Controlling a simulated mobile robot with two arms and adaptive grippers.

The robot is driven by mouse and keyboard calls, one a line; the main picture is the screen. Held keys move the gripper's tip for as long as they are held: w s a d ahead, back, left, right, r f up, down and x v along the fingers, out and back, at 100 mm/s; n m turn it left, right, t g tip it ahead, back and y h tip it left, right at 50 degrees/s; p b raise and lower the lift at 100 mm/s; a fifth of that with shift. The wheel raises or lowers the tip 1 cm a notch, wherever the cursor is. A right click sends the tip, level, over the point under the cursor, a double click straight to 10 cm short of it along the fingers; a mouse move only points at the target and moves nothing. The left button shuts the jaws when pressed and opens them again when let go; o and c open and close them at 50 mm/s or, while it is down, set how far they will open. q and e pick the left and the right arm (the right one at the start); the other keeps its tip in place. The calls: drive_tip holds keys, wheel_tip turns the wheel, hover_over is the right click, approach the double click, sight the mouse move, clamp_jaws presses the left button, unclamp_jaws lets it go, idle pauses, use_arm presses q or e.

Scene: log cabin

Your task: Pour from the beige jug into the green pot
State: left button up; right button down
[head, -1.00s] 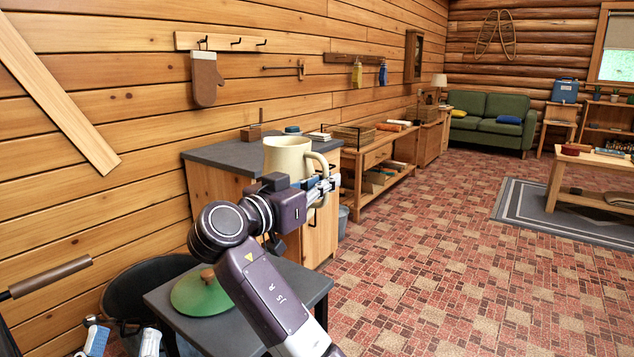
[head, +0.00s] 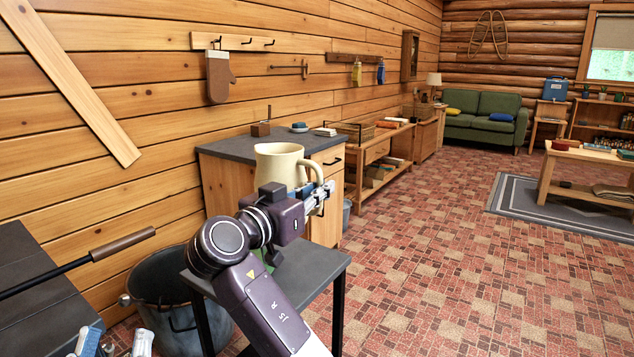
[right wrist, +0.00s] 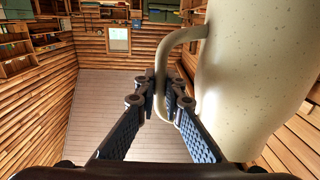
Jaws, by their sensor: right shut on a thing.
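The beige jug (head: 277,166) is upright in the head view, held in the air in front of the wooden cabinet. My right gripper (head: 322,190) is shut on its handle. The right wrist view shows the jug (right wrist: 250,75) large at the right, its curved handle (right wrist: 168,62) between the fingers (right wrist: 166,100). A small piece of green (head: 269,264), apparently the green pot, shows behind my right arm above the small dark table; the rest is hidden. My left gripper (head: 115,343) is low at the left edge, its two fingers apart and empty, partly cut off.
The small dark table (head: 318,275) stands below the jug. A dark bucket (head: 178,315) is on the floor to its left. A rod with a wooden handle (head: 122,245) sticks out over a dark surface (head: 35,290).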

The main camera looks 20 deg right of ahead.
drive_tip(key=s+a+f+n+t+y, duration=0.2)
drive_tip(key=s+f+n+t+y, duration=0.4)
drive_tip(key=s+f, duration=1.6)
wheel_tip(320, 180, down, 2)
drive_tip(key=n+y, duration=0.4)
drive_tip(key=y, duration=0.4)
drive_tip(key=shift+s+t, duration=0.25)
drive_tip(key=shift+t, duration=0.05)
